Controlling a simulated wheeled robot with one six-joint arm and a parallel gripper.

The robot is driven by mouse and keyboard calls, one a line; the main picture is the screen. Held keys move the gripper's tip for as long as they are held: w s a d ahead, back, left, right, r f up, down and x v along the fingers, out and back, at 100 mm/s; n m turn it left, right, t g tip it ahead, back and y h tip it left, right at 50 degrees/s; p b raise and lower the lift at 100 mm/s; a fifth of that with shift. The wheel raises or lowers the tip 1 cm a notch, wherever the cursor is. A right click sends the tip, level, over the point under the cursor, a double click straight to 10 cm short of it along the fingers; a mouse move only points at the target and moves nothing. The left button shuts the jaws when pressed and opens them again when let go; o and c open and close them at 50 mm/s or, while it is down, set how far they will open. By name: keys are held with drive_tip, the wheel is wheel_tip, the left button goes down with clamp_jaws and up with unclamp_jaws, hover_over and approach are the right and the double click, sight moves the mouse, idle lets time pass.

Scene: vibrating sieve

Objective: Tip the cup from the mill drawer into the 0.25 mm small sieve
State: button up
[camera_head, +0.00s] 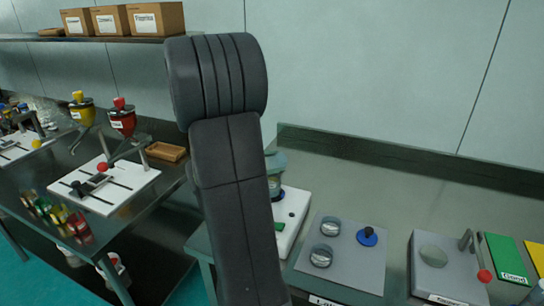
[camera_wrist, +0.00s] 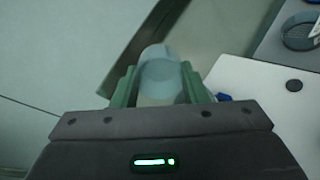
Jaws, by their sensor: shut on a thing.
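My gripper (camera_wrist: 160,92) has green fingers, shut on a pale, translucent cup (camera_wrist: 161,68) in the wrist view. The fingers hide the cup's sides, and its contents are unclear. In the head view my arm hides most of the gripper area; a greenish piece and a clear round part show at its right edge, and I cannot tell whether they are gripper and cup. Two small round sieves (camera_head: 330,227) (camera_head: 321,256) sit on a grey mat; one sieve (camera_wrist: 301,31) shows in the wrist view. No mesh size is readable.
A white machine base (camera_head: 291,222) with a green button stands beside the grey mat (camera_head: 350,275). A blue lid with a dark knob (camera_head: 367,237) lies on the mat. A grey device with a red knob (camera_head: 447,268) stands to the right. Red and yellow mills (camera_head: 122,120) (camera_head: 85,112) stand left.

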sight(278, 154)
drive_tip(key=shift+d+r+g+y+p, duration=0.1)
drive_tip(key=shift+r+g+y+p, duration=0.2)
drive_tip(key=shift+p, duration=1.05)
drive_tip(key=y+p, duration=0.1)
drive_tip(key=p, duration=0.1)
drive_tip(key=shift+w+d+r+g+p, duration=0.1)
drive_tip(key=shift+r+g+p, duration=0.1)
drive_tip(key=shift+g+p, duration=0.15)
drive_tip(key=shift+r+g+y+p, duration=0.15)
drive_tip(key=shift+g+y+p, duration=0.2)
drive_tip(key=shift+y+p, duration=0.45)
drive_tip(key=y+p, duration=0.1)
drive_tip(key=p, duration=0.2)
drive_tip(key=g+p, duration=0.1)
drive_tip(key=p, duration=0.2)
drive_tip(key=g+y+p, duration=0.1)
drive_tip(key=p, duration=0.2)
drive_tip(key=shift+w+d+r+y, duration=0.2)
drive_tip(key=shift+d+r+y, duration=0.05)
drive_tip(key=shift+r+y, duration=0.05)
